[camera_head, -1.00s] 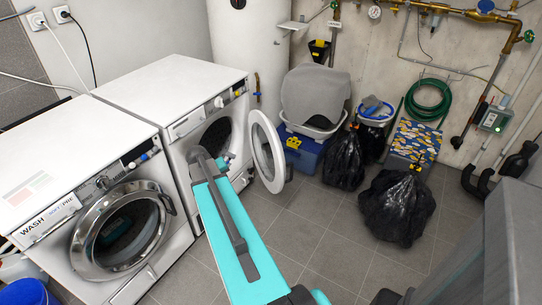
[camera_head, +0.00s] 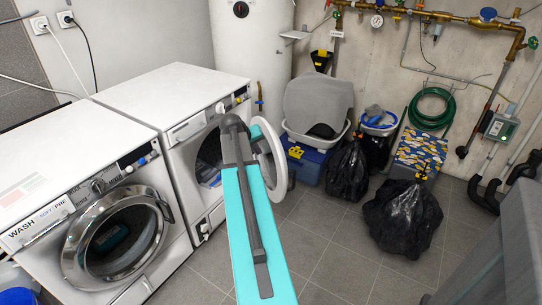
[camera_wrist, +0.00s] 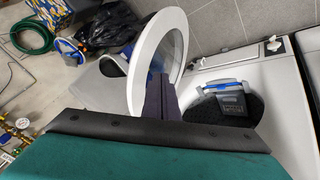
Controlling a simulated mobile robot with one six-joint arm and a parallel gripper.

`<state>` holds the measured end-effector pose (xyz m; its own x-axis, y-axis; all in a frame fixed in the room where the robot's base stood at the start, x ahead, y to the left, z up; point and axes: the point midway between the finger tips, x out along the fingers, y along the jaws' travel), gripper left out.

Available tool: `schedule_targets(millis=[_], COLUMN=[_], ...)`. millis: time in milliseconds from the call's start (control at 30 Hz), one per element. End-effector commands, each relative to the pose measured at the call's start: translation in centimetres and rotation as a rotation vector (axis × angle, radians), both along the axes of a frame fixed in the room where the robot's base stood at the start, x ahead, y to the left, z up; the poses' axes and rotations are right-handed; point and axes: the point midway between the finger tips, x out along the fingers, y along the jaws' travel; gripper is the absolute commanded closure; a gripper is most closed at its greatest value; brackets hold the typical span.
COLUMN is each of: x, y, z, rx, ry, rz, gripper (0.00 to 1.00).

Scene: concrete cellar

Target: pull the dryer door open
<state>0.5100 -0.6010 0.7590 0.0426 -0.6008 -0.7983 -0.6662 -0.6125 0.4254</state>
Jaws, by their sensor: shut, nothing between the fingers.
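The dryer (camera_head: 185,95) is the white machine on the right of the pair. Its round white door (camera_head: 281,165) stands wide open, swung out to the right of its drum opening (camera_head: 209,160). My arm hides part of the door in the head view. In the wrist view the door's ring (camera_wrist: 179,25) stands open beside the opening (camera_wrist: 205,115), with a blue and grey item (camera_wrist: 231,97) inside. My gripper (camera_wrist: 160,92) is shut and empty, between the ring and the opening in that picture. I cannot tell whether it touches the door.
A washer (camera_head: 75,165) with a closed chrome-rimmed door stands left of the dryer. The tiled floor (camera_head: 330,235) in front is clear.

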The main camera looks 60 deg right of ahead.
Motion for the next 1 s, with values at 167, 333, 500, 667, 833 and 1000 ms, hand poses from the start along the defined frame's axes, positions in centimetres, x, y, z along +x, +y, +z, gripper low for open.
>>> schedule_targets(millis=[167,333,500,667,833,1000], x=[0.1,0.1,0.2,0.3,0.4,-0.4], y=[-0.4,-1.2,-2.6,-4.1,-5.5,-7.2], z=[-0.5,-1.7,-3.5,-5.3,-7.2,-8.0], rx=[0.001,0.002,0.002,0.002,0.002,0.001], ry=[0.001,0.002,0.002,0.002,0.002,0.000], rz=[0.000,-0.001,-0.001,-0.001,-0.001,-0.004], gripper=[1.00,1.00,1.00,1.00,1.00,1.00])
